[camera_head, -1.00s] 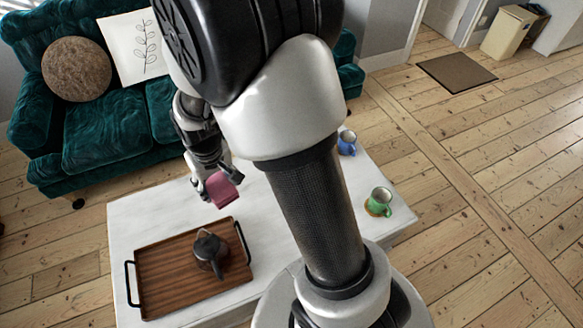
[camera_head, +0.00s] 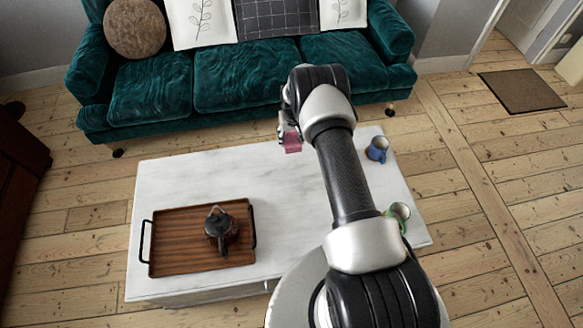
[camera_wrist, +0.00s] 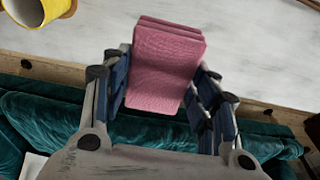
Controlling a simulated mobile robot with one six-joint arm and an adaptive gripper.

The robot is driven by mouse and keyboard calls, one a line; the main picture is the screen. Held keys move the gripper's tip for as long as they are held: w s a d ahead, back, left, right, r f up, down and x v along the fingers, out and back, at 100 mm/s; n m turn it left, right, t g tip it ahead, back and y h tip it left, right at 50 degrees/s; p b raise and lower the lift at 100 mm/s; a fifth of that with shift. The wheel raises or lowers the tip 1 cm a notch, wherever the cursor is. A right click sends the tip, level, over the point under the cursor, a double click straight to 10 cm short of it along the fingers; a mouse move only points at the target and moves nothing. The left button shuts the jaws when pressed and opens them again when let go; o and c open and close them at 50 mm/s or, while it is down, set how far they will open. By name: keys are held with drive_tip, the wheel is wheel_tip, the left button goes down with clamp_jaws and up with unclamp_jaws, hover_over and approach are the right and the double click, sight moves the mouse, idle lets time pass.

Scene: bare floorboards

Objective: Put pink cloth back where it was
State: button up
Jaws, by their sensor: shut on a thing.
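The pink cloth (camera_head: 293,143) is folded and hangs below my gripper (camera_head: 285,131), over the far part of the white table in the head view. In the wrist view the cloth (camera_wrist: 166,65) sits between the two fingers of my gripper (camera_wrist: 163,95), which is shut on it. It appears raised above the white table (camera_wrist: 255,50); the exact gap is hard to judge.
A wooden tray (camera_head: 180,262) with a dark teapot (camera_head: 220,228) stands on the table (camera_head: 190,180) at left. A blue mug (camera_head: 377,150) and a green-handled mug (camera_head: 400,211) stand at right. A yellow mug (camera_wrist: 36,11) shows in the wrist view. A green sofa (camera_head: 240,75) stands behind.

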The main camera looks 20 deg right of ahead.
wheel_tip(320, 180, down, 19)
drive_tip(key=b, duration=0.7)
drive_tip(key=shift+f, duration=0.15)
drive_tip(key=shift+f, duration=0.15)
drive_tip(key=o, duration=1.3)
